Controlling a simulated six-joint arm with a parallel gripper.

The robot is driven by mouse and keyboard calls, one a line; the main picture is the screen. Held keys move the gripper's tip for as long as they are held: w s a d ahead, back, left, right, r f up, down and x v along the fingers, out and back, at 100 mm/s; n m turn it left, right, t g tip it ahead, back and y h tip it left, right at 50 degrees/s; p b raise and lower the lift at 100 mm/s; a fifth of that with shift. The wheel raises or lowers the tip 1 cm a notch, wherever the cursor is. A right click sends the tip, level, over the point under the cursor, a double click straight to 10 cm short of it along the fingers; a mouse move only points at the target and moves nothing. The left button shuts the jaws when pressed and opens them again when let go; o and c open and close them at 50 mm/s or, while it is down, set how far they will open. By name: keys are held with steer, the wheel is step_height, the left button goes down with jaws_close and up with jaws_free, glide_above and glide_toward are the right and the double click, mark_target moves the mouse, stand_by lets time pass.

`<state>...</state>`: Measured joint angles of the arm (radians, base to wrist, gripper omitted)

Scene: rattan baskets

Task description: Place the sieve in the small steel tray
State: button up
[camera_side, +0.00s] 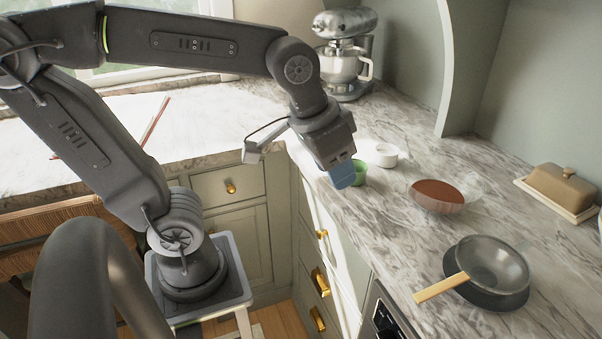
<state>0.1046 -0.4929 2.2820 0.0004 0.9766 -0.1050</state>
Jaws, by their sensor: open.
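A round grey, see-through-looking bowl with a pale wooden handle (490,262), which looks like the sieve, is at the lower right of the counter. Its handle points left. It sits over a dark round base (502,300); I cannot tell whether this is a pan, a burner or the tray. No small steel tray can be clearly made out. My gripper (341,175), with blue fingertips, is open and points down over the counter, up and left of the sieve and apart from it. It is close to a green cup (359,174), which it partly covers.
A white ramekin (382,156) stands behind the green cup. A butter dish (563,190) is at the right, a stand mixer (345,60) at the back.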

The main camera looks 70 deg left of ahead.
steer(key=shift+t, duration=0.6)
steer(key=s+a, duration=0.1)
steer(key=s+f, duration=0.1)
steer(key=s, duration=0.1)
steer(key=s+a+f, duration=0.1)
steer(key=shift+s+a+f, duration=0.1)
steer(key=shift+s+a, duration=0.2)
steer(key=shift+a, duration=0.05)
stand_by(0.4)
